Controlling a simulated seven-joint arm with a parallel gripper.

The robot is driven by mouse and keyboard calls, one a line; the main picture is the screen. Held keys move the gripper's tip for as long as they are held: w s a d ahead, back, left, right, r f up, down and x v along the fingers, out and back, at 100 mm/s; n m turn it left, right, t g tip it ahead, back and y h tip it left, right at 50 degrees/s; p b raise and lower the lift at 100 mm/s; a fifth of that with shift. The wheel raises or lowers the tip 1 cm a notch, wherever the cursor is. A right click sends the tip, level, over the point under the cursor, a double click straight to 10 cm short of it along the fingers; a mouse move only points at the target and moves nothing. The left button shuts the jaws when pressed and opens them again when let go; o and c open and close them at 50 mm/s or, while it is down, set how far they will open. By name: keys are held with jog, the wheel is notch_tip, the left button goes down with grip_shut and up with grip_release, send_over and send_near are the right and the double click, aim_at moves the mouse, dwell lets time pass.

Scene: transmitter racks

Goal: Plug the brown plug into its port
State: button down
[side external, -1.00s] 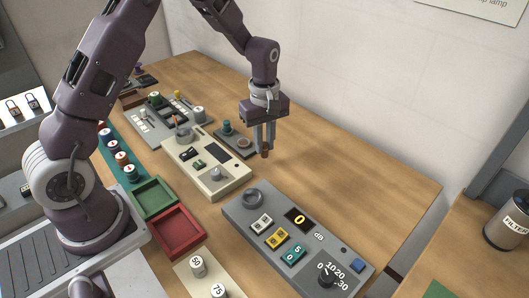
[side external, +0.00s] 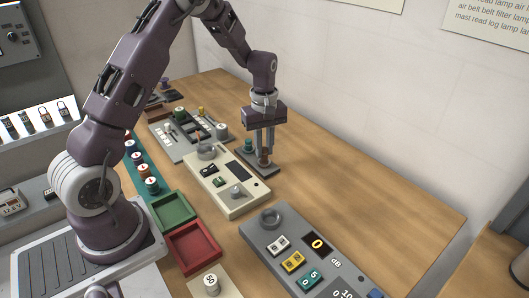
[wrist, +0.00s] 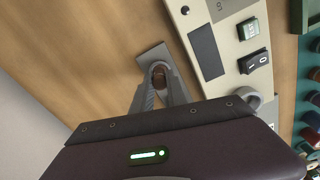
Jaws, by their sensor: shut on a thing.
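My gripper (side external: 264,153) is shut on the brown plug (side external: 264,160) and points straight down. The plug stands between the fingertips, over the near end of a small dark grey port plate (side external: 262,172). The wrist view also shows the brown plug (wrist: 159,76) between the fingers (wrist: 160,80), with the grey plate (wrist: 151,55) beneath. The brown port is hidden under the plug and fingers. I cannot tell whether the plug is seated in it or just above. A teal plug (side external: 248,145) stands upright at the plate's far end.
A cream panel (side external: 228,183) with switches and a knob lies close beside the plate. A grey dial panel (side external: 300,250) is nearer. Green (side external: 172,210) and red (side external: 194,247) trays sit left. The table (side external: 370,190) to the right is clear.

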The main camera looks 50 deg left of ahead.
jog(key=shift+f, duration=0.75)
jog(key=shift+f, duration=0.1)
jog(key=c, duration=1.3)
grip_release()
